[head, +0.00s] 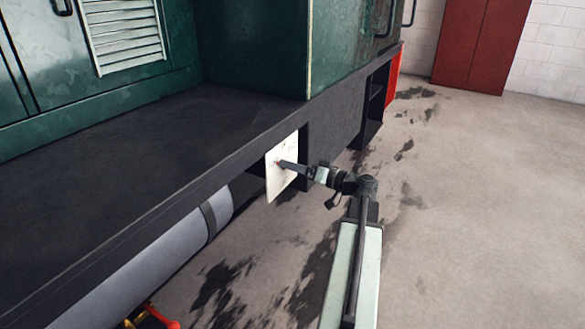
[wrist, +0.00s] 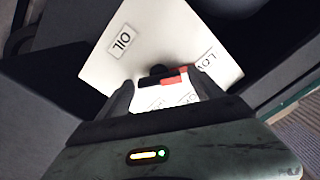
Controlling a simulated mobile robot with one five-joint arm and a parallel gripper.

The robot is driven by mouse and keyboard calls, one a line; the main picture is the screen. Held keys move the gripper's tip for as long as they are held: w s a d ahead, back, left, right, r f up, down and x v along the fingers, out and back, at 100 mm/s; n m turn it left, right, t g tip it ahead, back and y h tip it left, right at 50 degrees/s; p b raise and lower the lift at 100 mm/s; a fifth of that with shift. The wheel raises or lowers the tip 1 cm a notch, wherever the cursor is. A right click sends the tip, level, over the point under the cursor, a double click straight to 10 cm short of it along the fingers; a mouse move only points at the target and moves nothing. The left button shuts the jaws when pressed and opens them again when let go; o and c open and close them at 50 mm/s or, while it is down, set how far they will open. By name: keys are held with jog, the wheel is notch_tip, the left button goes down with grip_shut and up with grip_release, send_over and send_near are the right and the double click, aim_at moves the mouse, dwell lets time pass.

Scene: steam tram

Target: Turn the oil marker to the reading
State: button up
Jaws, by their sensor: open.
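The white oil plate (head: 281,184) is fixed on the side of the tram's dark frame. In the wrist view the plate (wrist: 135,55) bears an "OIL" label (wrist: 122,39), a "LOW" label (wrist: 206,61) and at least one more label partly hidden by my gripper. The oil marker (wrist: 165,81) is a red bar with a black hub, and one end points toward "LOW". My gripper (wrist: 163,92) is open, its two dark fingers apart on either side of the marker. I cannot tell whether they touch it. In the head view my gripper (head: 288,164) reaches the plate's face.
The dark running board (head: 190,140) and green tram body (head: 250,45) lie at the left and back. A grey cylinder (head: 160,262) runs beneath the board. The stained concrete floor (head: 470,200) at right is clear, up to a red cabinet (head: 480,45).

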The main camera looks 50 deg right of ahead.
jog(key=c, duration=1.2)
jog(key=shift+a, duration=0.2)
jog(key=shift+c, duration=0.9)
jog(key=shift+d, duration=0.15)
jog(key=shift+m, duration=0.4)
jog(key=m, duration=2.1)
jog(key=shift+f+b, duration=0.3)
jog(key=shift+f, duration=0.1)
